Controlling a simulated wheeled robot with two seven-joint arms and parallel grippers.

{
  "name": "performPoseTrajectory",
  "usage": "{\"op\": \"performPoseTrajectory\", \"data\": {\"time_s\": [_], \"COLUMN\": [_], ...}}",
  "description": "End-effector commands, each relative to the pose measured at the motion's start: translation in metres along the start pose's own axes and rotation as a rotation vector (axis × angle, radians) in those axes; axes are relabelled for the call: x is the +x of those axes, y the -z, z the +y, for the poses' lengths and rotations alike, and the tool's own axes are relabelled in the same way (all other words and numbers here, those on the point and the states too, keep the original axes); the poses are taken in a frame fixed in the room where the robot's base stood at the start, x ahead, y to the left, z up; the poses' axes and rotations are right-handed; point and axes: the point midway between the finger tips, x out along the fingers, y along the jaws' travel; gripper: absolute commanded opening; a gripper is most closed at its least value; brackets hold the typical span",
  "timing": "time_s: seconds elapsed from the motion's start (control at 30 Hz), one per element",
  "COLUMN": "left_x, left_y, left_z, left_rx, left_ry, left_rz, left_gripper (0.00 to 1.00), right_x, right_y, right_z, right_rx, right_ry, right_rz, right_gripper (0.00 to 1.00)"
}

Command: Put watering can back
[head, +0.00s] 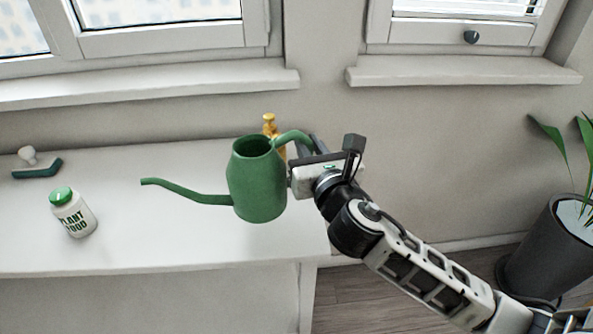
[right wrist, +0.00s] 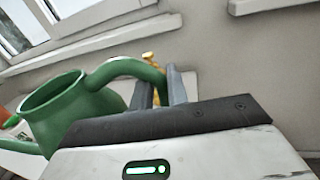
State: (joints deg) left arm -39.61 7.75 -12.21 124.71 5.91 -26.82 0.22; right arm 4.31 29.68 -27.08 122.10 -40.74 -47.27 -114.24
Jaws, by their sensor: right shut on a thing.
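The green watering can (head: 256,184) is upright near the right end of the white counter (head: 150,240), its long spout pointing left. It also shows at the left in the right wrist view (right wrist: 75,115). My right gripper (head: 299,148) is shut on the can's handle (right wrist: 142,68), at the can's right side. I cannot tell whether the can's base touches the counter or hangs just above it. My left gripper is not in view.
A yellow bottle (head: 269,125) stands behind the can, partly hidden. A plant food jar (head: 74,212) and a green-based brush (head: 36,166) are at the left. A potted plant (head: 548,245) stands on the floor at right. Window sills (head: 150,85) run behind.

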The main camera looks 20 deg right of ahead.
Motion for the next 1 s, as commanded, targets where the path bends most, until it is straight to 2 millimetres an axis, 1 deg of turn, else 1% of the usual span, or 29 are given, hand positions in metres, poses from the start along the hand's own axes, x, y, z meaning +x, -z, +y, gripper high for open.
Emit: {"op": "performPoseTrajectory", "data": {"time_s": [0.03,0.2,0.37,0.5,0.6,0.77,1.0], "left_x": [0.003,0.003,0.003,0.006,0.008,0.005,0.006], "left_y": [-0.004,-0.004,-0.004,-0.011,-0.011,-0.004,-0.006], "left_z": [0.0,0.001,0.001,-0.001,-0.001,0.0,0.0], "left_rx": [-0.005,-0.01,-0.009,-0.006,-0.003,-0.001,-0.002], "left_ry": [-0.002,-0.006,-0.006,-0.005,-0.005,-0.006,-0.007], "left_rz": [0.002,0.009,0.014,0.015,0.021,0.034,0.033], "left_gripper": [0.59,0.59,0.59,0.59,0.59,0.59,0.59], "right_x": [0.006,0.017,0.021,0.023,0.023,0.023,0.023], "right_y": [0.011,0.025,0.032,0.052,0.064,0.063,0.067], "right_z": [0.003,0.011,0.014,0.014,0.013,0.013,0.013], "right_rx": [0.003,0.004,0.003,0.002,0.003,0.002,0.001], "right_ry": [0.002,0.001,0.0,0.001,0.0,0.0,0.0], "right_rz": [-0.003,-0.005,-0.004,0.0,-0.001,-0.004,-0.003], "right_gripper": [0.0,0.0,0.0,0.0,0.0,0.0,0.0]}}
